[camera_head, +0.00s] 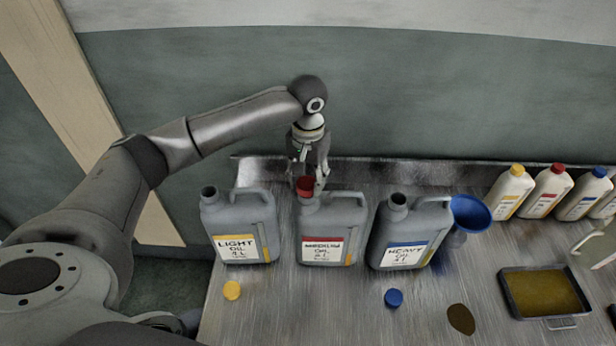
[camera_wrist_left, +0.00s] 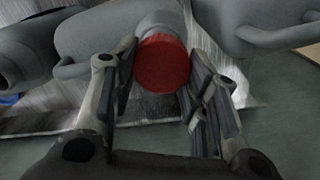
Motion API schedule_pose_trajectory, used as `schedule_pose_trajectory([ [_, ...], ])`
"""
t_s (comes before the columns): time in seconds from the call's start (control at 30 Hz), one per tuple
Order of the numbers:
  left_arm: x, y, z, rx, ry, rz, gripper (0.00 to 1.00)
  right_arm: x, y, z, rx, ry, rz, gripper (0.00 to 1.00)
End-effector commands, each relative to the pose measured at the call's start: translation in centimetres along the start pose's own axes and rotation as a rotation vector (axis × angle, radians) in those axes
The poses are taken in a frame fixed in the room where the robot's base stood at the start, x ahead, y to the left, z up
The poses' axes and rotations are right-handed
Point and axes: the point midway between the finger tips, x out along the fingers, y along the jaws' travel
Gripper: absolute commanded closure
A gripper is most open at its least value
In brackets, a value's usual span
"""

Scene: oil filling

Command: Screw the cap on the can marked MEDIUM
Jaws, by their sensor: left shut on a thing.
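The grey can marked MEDIUM (camera_head: 325,228) stands upright in the middle of three cans on the metal bench. A red cap (camera_head: 305,185) is at the mouth of its neck; whether it is threaded on cannot be told. My left gripper (camera_head: 311,184) points down from above, its fingers on both sides of the red cap and shut on it. In the left wrist view the red cap (camera_wrist_left: 162,63) lies between the fingers (camera_wrist_left: 160,80), in line with the can's neck (camera_wrist_left: 160,25). My right gripper is not in view.
The LIGHT can (camera_head: 240,228) and the HEAVY can (camera_head: 408,232) stand open on either side, close by. A yellow cap (camera_head: 232,290) and a blue cap (camera_head: 394,298) lie in front. A blue funnel (camera_head: 470,213), several bottles and an oil tray (camera_head: 545,293) are right.

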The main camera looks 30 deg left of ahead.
Motion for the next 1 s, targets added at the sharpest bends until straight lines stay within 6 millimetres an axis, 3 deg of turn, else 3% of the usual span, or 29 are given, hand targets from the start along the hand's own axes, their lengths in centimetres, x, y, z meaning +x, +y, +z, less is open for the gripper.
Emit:
schedule_pose_trajectory([
  [0.13,0.2,0.0,0.0,0.0,-0.001,0.0,0.66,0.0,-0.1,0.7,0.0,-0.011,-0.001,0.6],
  [0.57,0.3,0.1,0.0,0.0,0.0,0.0,0.66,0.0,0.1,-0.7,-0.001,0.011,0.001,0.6],
  [1.0,1.0,0.1,0.0,0.0,-0.001,0.0,0.66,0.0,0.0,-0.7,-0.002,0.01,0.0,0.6],
])
